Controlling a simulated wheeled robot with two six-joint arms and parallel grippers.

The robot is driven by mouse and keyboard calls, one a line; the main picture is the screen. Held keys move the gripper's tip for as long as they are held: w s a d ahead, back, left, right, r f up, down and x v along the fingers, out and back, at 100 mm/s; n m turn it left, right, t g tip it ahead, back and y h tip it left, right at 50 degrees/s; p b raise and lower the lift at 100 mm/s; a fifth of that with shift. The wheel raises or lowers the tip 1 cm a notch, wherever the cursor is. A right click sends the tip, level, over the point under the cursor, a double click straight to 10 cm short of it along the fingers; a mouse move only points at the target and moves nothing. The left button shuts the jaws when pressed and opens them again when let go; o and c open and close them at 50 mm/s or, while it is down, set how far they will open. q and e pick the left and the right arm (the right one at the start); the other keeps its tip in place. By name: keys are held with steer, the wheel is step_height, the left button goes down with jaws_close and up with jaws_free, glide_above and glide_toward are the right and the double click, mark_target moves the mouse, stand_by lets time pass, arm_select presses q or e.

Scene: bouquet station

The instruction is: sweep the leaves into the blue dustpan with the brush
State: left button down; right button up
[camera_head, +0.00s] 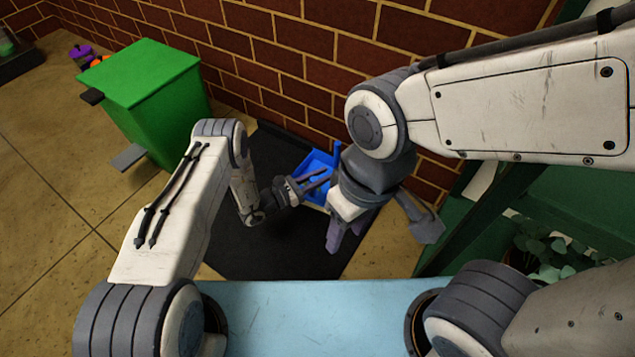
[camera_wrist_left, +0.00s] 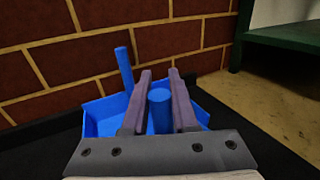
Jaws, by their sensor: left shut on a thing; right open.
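The blue dustpan (camera_head: 318,160) is on the black mat by the brick wall; its tray also shows in the left wrist view (camera_wrist_left: 99,116). My left gripper (camera_head: 318,180) is at the dustpan. In the left wrist view its two purple fingers (camera_wrist_left: 160,95) are shut on an upright blue handle (camera_wrist_left: 161,112). A second, thinner blue post (camera_wrist_left: 124,68) rises from the tray's left side; I cannot tell whether it belongs to the brush. My right gripper (camera_head: 346,236) points down over the mat, open, right of the left one. I see no leaves, and no brush clearly.
A green bin (camera_head: 150,85) with a pedal stands at left, beside the wall. A grey flat-bladed tool (camera_head: 420,220) is right of my right gripper. A dark green stand (camera_head: 560,210) with a leafy plant (camera_head: 555,250) is at right. Bare mat (camera_head: 275,250) lies in the middle.

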arm_select(q)
steer(key=shift+w+d+b, duration=1.65)
steer(key=shift+w+d, duration=0.15)
steer(key=shift+w, duration=0.9)
step_height(320, 180, up, 6)
steer(key=p, duration=0.5)
steer(key=shift+s+a+r+p, duration=0.15)
steer(key=shift+s+r+p, duration=0.1)
steer(key=shift+p, duration=0.15)
